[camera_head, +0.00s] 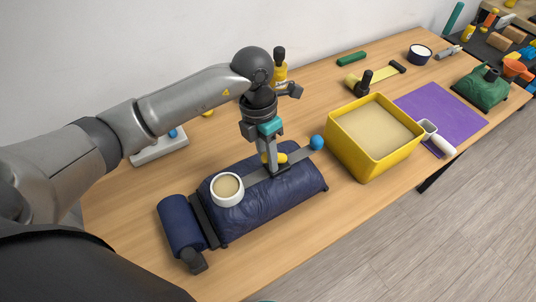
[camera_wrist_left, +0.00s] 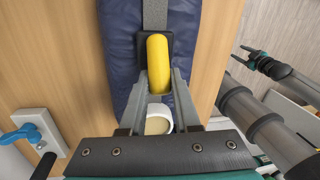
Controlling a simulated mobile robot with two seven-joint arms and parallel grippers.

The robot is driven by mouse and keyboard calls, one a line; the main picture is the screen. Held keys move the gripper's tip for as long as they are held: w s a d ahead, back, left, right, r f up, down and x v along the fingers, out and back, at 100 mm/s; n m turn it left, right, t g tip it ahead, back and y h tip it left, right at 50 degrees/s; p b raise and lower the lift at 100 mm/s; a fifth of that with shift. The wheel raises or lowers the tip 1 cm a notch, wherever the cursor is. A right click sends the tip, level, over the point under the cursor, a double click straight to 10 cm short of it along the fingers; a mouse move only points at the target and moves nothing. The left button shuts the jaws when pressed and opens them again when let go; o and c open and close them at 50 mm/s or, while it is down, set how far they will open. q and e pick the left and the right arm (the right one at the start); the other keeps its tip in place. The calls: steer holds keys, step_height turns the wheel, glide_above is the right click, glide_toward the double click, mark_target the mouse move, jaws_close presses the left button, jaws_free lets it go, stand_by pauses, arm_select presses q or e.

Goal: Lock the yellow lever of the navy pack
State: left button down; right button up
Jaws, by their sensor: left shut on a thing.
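The navy pack (camera_head: 265,205) lies on the wooden table, and fills the middle of the left wrist view (camera_wrist_left: 120,65). A grey strap (camera_head: 296,158) runs along its top. The yellow lever (camera_head: 279,158) sits on a dark buckle on the strap; it also shows in the left wrist view (camera_wrist_left: 158,65). My left gripper (camera_head: 270,168) comes down from above and is shut on the lever, with a finger on either side. The lever is partly hidden by the fingers in the head view. My right gripper (camera_wrist_left: 243,57) is open and empty, off to the right in the left wrist view.
A white cup (camera_head: 227,189) with tan contents stands on the pack close to my left gripper. A blue ball (camera_head: 317,143) is at the pack's far edge. A yellow bin (camera_head: 347,152) stands to the right. A white box with a blue handle (camera_head: 160,148) is behind, left.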

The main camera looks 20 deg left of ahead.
arm_select(q)
steer(key=shift+s+a+f+t+b, duration=0.15)
steer(key=shift+f+t+b, duration=0.2)
steer(key=shift+b, duration=0.2)
steer(key=shift+r+t+h, duration=0.1)
steer(key=shift+t+h, duration=0.15)
steer(key=shift+h, duration=0.15)
steer(key=c, duration=0.6)
jaws_free()
steer(key=v, duration=1.5)
steer(key=shift+r, duration=0.15)
steer(key=shift+c, duration=0.2)
